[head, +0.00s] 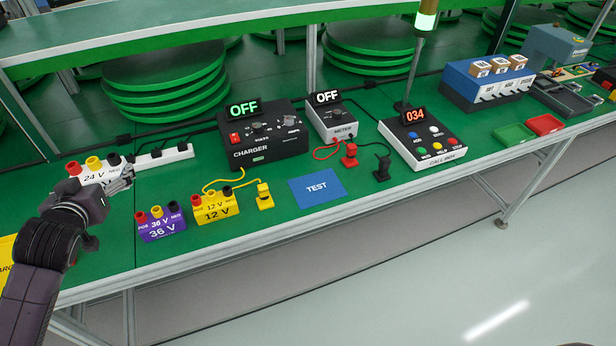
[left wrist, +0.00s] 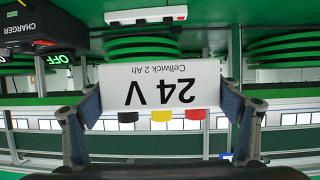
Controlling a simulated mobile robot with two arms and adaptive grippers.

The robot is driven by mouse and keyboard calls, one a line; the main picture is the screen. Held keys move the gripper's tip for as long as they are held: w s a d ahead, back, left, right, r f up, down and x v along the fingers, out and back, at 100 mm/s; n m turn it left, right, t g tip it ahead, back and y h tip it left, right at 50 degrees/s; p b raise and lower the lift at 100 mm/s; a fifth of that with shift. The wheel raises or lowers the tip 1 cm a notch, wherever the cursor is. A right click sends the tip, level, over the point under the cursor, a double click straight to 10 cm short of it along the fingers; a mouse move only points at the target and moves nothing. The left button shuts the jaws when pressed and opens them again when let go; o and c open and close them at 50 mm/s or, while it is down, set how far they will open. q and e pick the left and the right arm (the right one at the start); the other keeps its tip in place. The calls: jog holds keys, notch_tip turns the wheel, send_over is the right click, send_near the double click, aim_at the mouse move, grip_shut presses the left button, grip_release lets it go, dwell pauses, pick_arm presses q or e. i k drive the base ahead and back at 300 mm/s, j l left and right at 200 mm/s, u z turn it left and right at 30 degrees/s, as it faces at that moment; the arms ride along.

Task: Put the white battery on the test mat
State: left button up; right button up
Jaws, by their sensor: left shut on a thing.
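The white 24 V battery (head: 93,177) has red, yellow and black terminals on top. My left gripper (head: 122,184) is shut on it, at the left end of the bench in the head view. In the left wrist view the battery (left wrist: 160,86) shows upside down between the two fingers of my left gripper (left wrist: 160,105). I cannot tell surely whether its base touches the bench. The blue test mat (head: 317,188) lies flat near the front edge, to the right of the battery, with nothing on it. My right gripper is not in view.
A purple 36 V battery (head: 162,229) and a yellow 12 V battery (head: 215,208) stand between my left gripper and the mat. A yellow plug (head: 264,198), red clip (head: 350,156) and black clip (head: 382,168) are near the mat. The charger (head: 262,140) and meter (head: 333,122) stand behind.

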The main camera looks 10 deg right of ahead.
aim_at(317, 187)
jog(key=i+l, duration=0.1)
jog(key=l, duration=1.15)
jog(key=i+l, duration=0.15)
jog(key=l, duration=0.45)
jog(key=i+l, duration=0.1)
jog(key=l, duration=0.55)
